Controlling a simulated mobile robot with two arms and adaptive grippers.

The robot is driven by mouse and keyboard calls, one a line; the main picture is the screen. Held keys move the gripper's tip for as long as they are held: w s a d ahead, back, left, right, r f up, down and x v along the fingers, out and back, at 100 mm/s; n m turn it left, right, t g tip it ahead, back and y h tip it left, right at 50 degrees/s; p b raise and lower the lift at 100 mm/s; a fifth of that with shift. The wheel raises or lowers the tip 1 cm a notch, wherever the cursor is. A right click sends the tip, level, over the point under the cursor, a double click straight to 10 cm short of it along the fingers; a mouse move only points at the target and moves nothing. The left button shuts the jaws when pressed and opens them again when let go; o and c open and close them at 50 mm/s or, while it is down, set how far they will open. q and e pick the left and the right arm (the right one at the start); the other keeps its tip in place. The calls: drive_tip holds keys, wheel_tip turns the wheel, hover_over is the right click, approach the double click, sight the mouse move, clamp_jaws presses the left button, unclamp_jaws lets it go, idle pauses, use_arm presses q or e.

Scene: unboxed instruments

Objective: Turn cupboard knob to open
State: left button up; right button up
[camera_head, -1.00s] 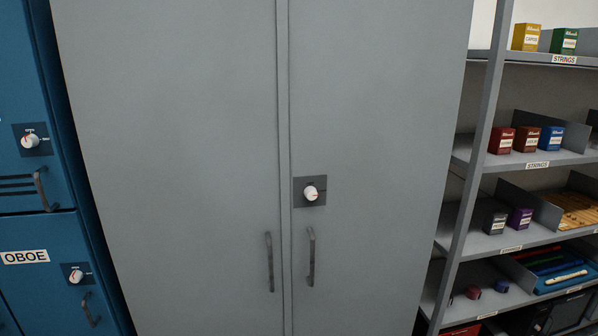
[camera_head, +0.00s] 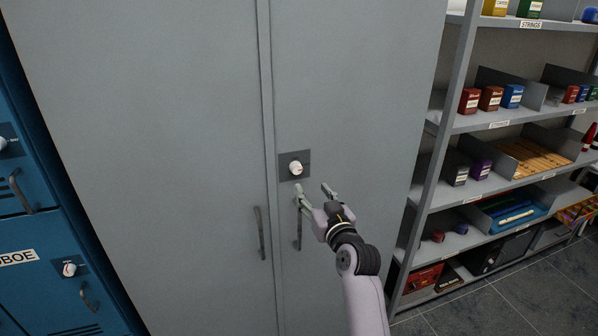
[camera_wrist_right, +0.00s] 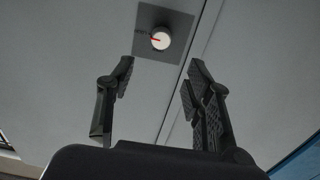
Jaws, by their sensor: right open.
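The grey cupboard (camera_head: 170,120) has two tall doors. A white round knob (camera_head: 296,168) with a red mark sits on a dark square plate on the right door. The knob also shows in the right wrist view (camera_wrist_right: 160,39), ahead of the fingertips, with its red mark pointing left. My right gripper (camera_head: 315,190) is open and empty, just below and to the right of the knob, apart from it. It partly covers the right door's handle (camera_head: 298,232). The left door's handle (camera_head: 260,233) is clear. My left gripper is not in view.
Blue lockers (camera_head: 40,240) with knobs and handles stand at the left. A metal shelf unit (camera_head: 437,150) with small boxes and trays stands at the right. Grey tiled floor (camera_head: 480,305) shows at lower right.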

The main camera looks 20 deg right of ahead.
approach(298, 170)
drive_tip(key=w, duration=0.3)
drive_tip(key=w+b, duration=0.2)
drive_tip(key=w, duration=0.2)
drive_tip(key=shift+w+a, duration=0.15)
drive_tip(key=shift+w, duration=0.2)
drive_tip(key=shift+w+a+b, duration=0.1)
drive_tip(key=shift+w+b, duration=0.2)
drive_tip(key=shift+w, duration=0.25)
drive_tip(key=shift+r, duration=0.1)
drive_tip(key=shift+s, duration=0.1)
drive_tip(key=shift+c, duration=0.2)
clamp_jaws()
